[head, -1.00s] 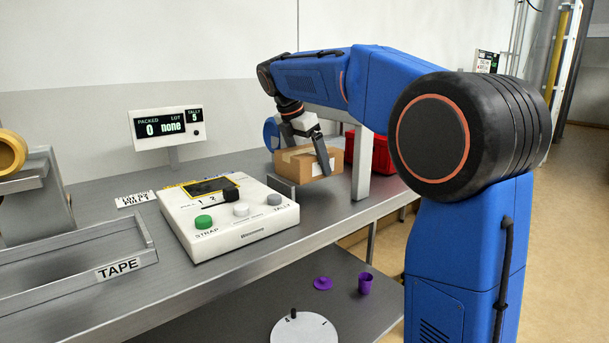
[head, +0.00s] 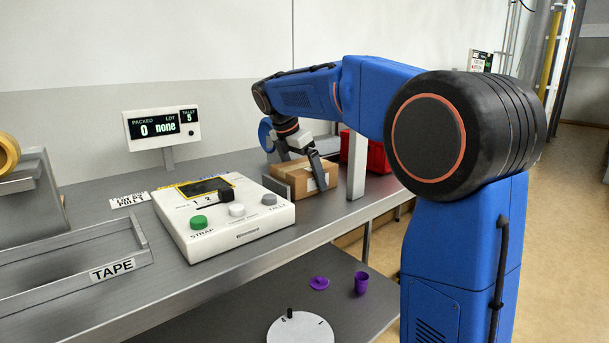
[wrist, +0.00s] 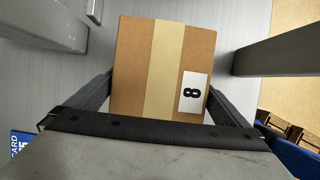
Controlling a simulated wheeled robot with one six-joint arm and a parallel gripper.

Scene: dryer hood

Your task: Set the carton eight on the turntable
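The brown carton eight (head: 318,179) has a tan tape strip and a white label reading 8, clear in the wrist view (wrist: 136,60). My gripper (head: 303,163) points down over it, with a finger along each of two opposite sides. In the wrist view my gripper (wrist: 161,88) appears shut on the carton. The carton is low at the bench, beside a grey post; I cannot tell whether its underside touches anything. I cannot make out a turntable under it. A white round disc (head: 302,332) with a black peg lies on the lower shelf.
The grey post (head: 357,165) stands close right of the carton, with a red bin (head: 378,157) behind. A white control panel (head: 225,222) with buttons is to the left. A display (head: 163,126) reads packed 0, lot none, tally 5. Purple parts (head: 361,283) lie on the lower shelf.

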